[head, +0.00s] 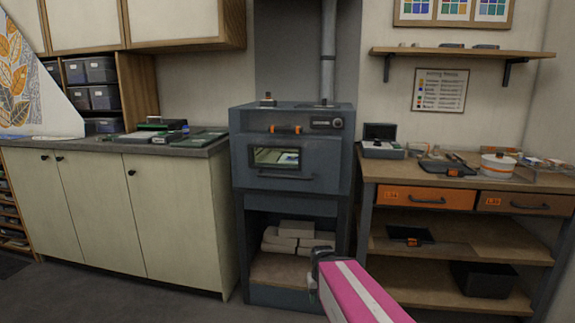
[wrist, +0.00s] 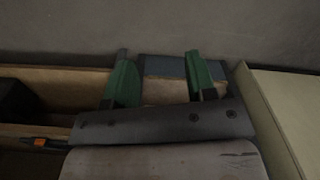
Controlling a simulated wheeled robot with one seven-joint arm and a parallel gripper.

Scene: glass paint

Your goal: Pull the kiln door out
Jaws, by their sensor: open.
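The grey-blue kiln (head: 292,118) stands in the middle of the head view. Its door (head: 325,160) has a small window and a horizontal bar handle (head: 282,177) below it, and looks closed. My gripper (head: 315,276) is low in front of the kiln's open lower shelf, below and to the right of the handle, apart from the door. In the wrist view my gripper (wrist: 160,78) shows two green fingers spread apart with nothing held between them. The kiln stand's blue-grey base edge (wrist: 162,68) shows beyond the fingers. The door is not recognisable in the wrist view.
A pale cabinet (head: 100,205) with a counter stands left of the kiln. A wooden workbench (head: 415,263) with orange drawers and a black bin (head: 483,279) stands on the right. Pale blocks (head: 296,230) lie on the kiln's lower shelf. Floor in front is clear.

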